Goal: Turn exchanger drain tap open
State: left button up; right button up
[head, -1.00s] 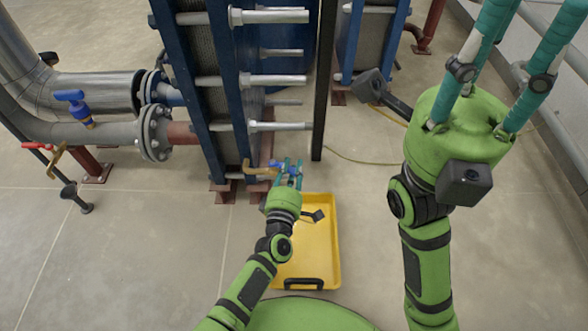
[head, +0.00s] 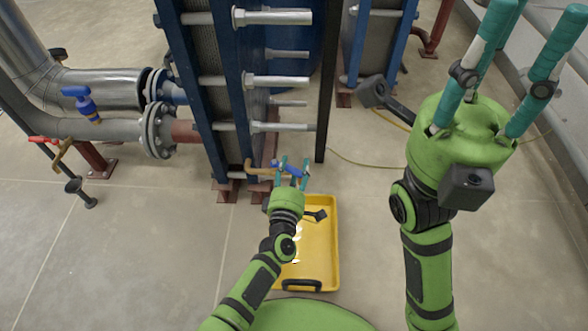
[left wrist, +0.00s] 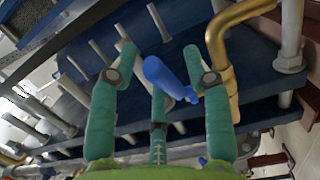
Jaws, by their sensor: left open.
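The drain tap is a brass pipe (head: 260,171) low on the plate exchanger with a blue lever handle (head: 290,168). My left gripper (head: 293,169) is at the tap, fingers apart. In the left wrist view the blue handle (left wrist: 168,80) lies between the open teal fingers of my left gripper (left wrist: 162,62), and the brass pipe (left wrist: 222,42) passes close by the right finger. Whether a finger touches the handle I cannot tell. My right gripper (head: 515,50) is raised at the upper right, empty, its fingers spread and partly cut off by the frame.
A yellow tray (head: 328,250) stands on the floor below the tap, with small white streaks over it. The blue exchanger frame (head: 205,100) and a black post (head: 325,90) stand close. Another blue-handled valve (head: 80,100) is at left.

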pick_arm(q)
jog(key=shift+s, duration=0.1)
jog(key=s+a, duration=0.2)
jog(key=s, duration=0.9)
jog(key=shift+s, duration=0.35)
jog(key=shift+c, duration=0.4)
